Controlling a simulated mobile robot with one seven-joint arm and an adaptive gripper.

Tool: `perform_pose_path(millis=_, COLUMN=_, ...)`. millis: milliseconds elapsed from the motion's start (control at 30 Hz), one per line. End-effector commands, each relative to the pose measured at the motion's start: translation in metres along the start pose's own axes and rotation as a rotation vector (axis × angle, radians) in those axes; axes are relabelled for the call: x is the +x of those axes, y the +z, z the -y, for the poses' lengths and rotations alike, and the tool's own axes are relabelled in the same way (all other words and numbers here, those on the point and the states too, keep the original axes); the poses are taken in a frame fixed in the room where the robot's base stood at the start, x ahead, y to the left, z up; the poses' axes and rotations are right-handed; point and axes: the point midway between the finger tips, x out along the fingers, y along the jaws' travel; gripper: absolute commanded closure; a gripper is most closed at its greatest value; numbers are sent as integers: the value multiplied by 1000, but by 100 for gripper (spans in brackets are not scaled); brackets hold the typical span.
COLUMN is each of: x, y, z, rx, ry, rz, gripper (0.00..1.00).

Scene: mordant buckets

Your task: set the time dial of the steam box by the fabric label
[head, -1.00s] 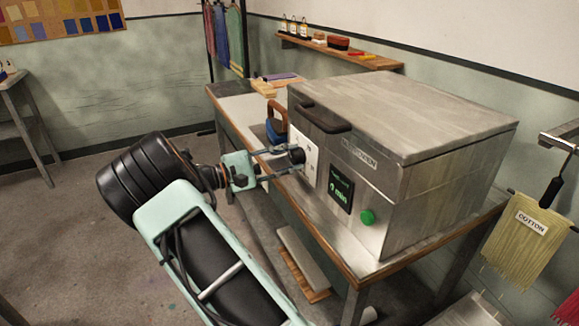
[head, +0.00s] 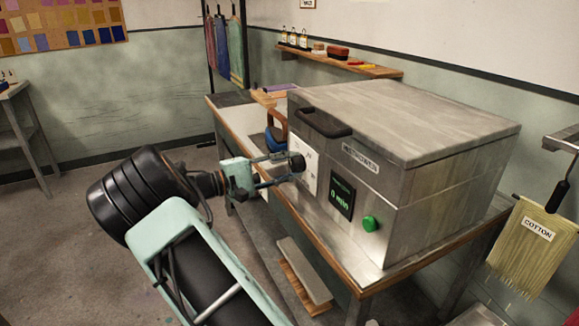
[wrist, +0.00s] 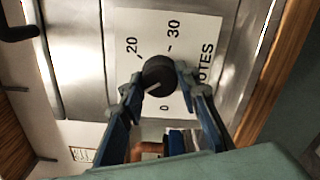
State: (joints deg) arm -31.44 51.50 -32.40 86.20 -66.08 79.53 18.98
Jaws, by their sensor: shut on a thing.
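The steam box (head: 440,170) is a grey metal box with a lid on a bench. Its black round time dial (head: 297,162) sits on a white scale plate on the front. My gripper (head: 288,168) is shut on the dial. In the wrist view the dial (wrist: 158,72) is between both fingertips (wrist: 163,88); a pale mark on it points to the lower left. The plate shows 0, 20 and 30; part is hidden by the fingers. The display (head: 342,196) reads "0 min". The fabric label (head: 538,228) on a yellowish hanging cloth reads COTTON.
A green button (head: 370,223) is right of the display. A lid handle (head: 323,124) juts out above the dial. A blue object with a brown handle (head: 277,130) stands close behind the gripper. A wall shelf (head: 340,62) holds bottles. Floor at left is clear.

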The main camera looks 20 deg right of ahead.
Motion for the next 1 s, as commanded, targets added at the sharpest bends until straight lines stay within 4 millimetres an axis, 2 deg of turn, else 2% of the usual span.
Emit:
perform_pose_path(millis=33, x=0, y=-1, z=0, rx=0, ry=0, rz=-2, gripper=67)
perform_pose_path(millis=167, x=0, y=0, z=0, rx=0, ry=0, rz=-2, gripper=53)
perform_pose_path(millis=433, x=-1, y=0, z=0, rx=-1, ry=1, rz=-1, gripper=53)
perform_pose_path(millis=567, x=-10, y=-1, z=0, rx=0, ry=1, rz=-2, gripper=53)
perform_pose_path(millis=1000, x=-96, y=-1, z=0, rx=0, ry=2, rz=-4, gripper=53)
